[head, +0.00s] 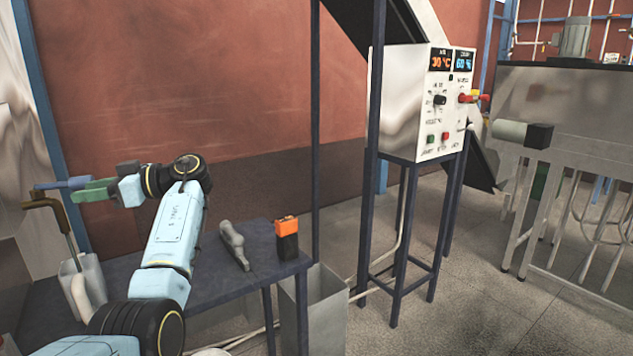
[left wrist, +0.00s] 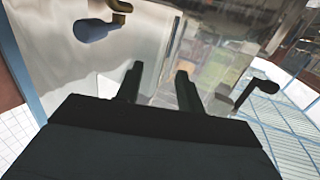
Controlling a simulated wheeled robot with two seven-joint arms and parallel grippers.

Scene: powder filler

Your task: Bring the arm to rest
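My left arm rises from the bottom left and bends at the wrist, with its gripper (head: 82,192) pointing left. In the left wrist view the gripper (left wrist: 158,72) has its two dark fingers apart, with nothing between them. A shiny metal machine surface (left wrist: 150,45) lies ahead of the fingers. A handle with a blue-grey grip (left wrist: 97,29) is at the upper left there, clear of the fingers. A dark bent handle (left wrist: 262,87) is to the right of them. My right gripper is in neither view.
The dark table (head: 205,285) below the arm holds a grey tool (head: 234,245), an orange-and-black box (head: 287,240) and a grey holder (head: 90,280). A control box (head: 425,105) on a stand is further right. Open floor lies between it and the metal machine (head: 560,100).

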